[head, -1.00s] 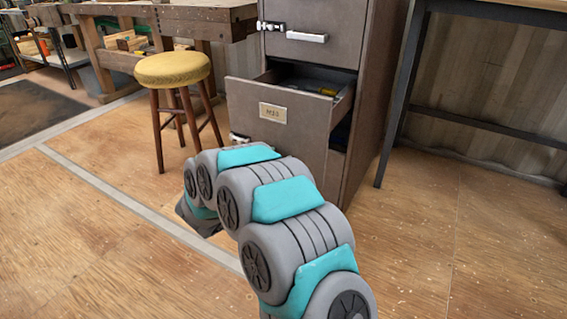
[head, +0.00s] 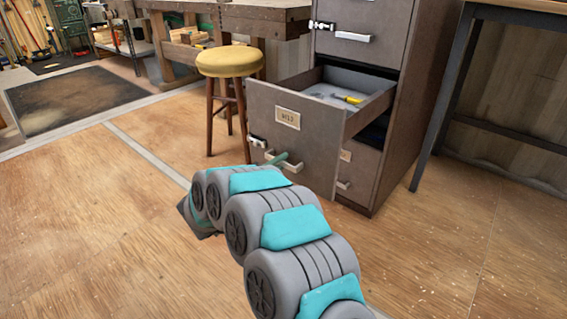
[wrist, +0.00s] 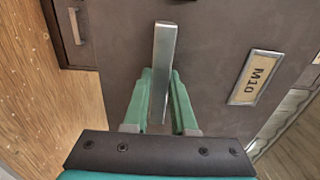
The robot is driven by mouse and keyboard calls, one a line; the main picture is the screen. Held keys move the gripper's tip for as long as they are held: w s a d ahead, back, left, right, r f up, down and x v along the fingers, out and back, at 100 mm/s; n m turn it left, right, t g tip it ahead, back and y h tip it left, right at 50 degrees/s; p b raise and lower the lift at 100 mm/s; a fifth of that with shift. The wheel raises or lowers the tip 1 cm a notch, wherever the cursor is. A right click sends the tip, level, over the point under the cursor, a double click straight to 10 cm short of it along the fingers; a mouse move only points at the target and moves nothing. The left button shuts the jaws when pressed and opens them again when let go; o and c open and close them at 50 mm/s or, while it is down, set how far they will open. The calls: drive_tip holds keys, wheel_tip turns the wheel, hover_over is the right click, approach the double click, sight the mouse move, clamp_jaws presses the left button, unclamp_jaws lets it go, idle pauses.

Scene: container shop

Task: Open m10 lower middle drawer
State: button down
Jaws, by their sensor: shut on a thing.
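The lower middle drawer (head: 262,118) of the dark grey cabinet has a label plate reading M10. It stands well out from the cabinet, with its inside in view from above. The label (wrist: 256,78) also shows in the wrist view. Its silver bar handle (head: 291,167) is low on the drawer front. In the wrist view the handle (wrist: 164,45) runs between the green fingers of my gripper (wrist: 161,82). My gripper is shut on this handle. In the head view my arm hides most of my gripper, and only a green finger shows at the handle.
A yellow-handled tool (head: 348,99) lies in the drawer. A shut upper drawer (head: 345,15) and a lower drawer (head: 355,175) are in the same cabinet. A yellow-topped stool (head: 230,62) stands left of it, a table leg (head: 440,100) right. The floor in front is clear.

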drive_tip(key=shift+f, duration=0.1)
drive_tip(key=c, duration=0.7)
unclamp_jaws()
drive_tip(key=shift+a, duration=0.1)
drive_tip(key=v, duration=0.7)
drive_tip(key=shift+s+a+p, duration=0.15)
drive_tip(key=shift+s+p, duration=0.15)
drive_tip(key=shift+p, duration=0.05)
